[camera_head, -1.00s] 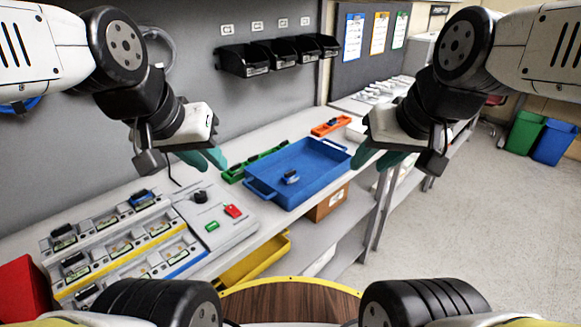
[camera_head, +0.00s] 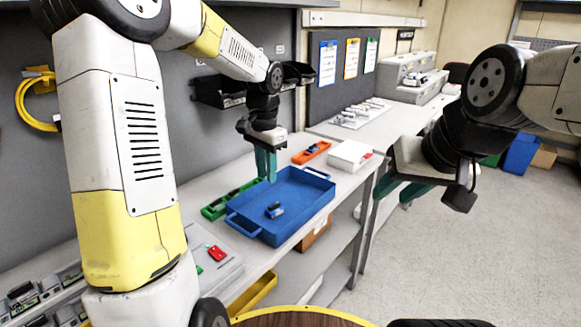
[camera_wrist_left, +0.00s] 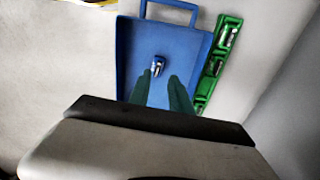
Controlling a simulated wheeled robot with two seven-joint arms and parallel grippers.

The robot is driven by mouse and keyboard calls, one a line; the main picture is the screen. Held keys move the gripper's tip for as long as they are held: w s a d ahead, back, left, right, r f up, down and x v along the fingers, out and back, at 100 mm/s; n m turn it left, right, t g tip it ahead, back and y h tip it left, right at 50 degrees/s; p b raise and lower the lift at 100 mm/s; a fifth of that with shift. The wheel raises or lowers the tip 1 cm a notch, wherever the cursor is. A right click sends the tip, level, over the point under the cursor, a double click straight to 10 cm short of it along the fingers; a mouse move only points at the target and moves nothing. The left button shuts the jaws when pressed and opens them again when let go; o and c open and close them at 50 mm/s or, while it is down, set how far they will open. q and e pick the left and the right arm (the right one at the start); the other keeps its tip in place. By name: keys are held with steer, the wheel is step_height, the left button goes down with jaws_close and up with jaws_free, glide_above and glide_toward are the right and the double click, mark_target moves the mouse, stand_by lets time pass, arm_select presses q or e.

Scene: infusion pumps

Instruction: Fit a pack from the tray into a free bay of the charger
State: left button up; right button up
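A small dark and silver-blue pack (camera_head: 274,210) lies in the blue tray (camera_head: 315,209) on the bench. It also shows in the left wrist view (camera_wrist_left: 157,66), near the tips of my fingers. My left gripper (camera_head: 266,180) points down above the far part of the tray, empty, and in the left wrist view its two green fingers (camera_wrist_left: 160,80) are apart. My right gripper (camera_head: 388,202) hangs over the floor right of the bench, with its green fingers apart and nothing seen between them. The charger (camera_head: 38,302) is at the lower left, mostly cut off and hidden by my left arm.
A green holder (camera_head: 228,200) lies left of the tray, also seen in the wrist view (camera_wrist_left: 222,60). An orange tray (camera_head: 311,153) and a white box (camera_head: 349,157) stand behind. A panel with a red part (camera_head: 216,253) is nearer. A yellow bin (camera_head: 252,295) sits below.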

mark_target(274, 204)
arm_select(q)
steer(key=shift+m+g, duration=0.3)
steer(key=shift+m, duration=0.1)
steer(key=shift+w+d+f, duration=0.25)
steer(key=shift+w+f, duration=0.15)
steer(key=shift+f, duration=1.5)
steer(key=shift+w+d+f, duration=0.2)
steer(key=shift+w+f, duration=0.2)
steer(key=shift+f, duration=1.5)
steer(key=shift+w+d+f, duration=0.25)
steer(key=shift+w+f, duration=0.15)
steer(key=shift+f, duration=1.5)
jaws_close()
steer(key=shift+r, duration=4.05)
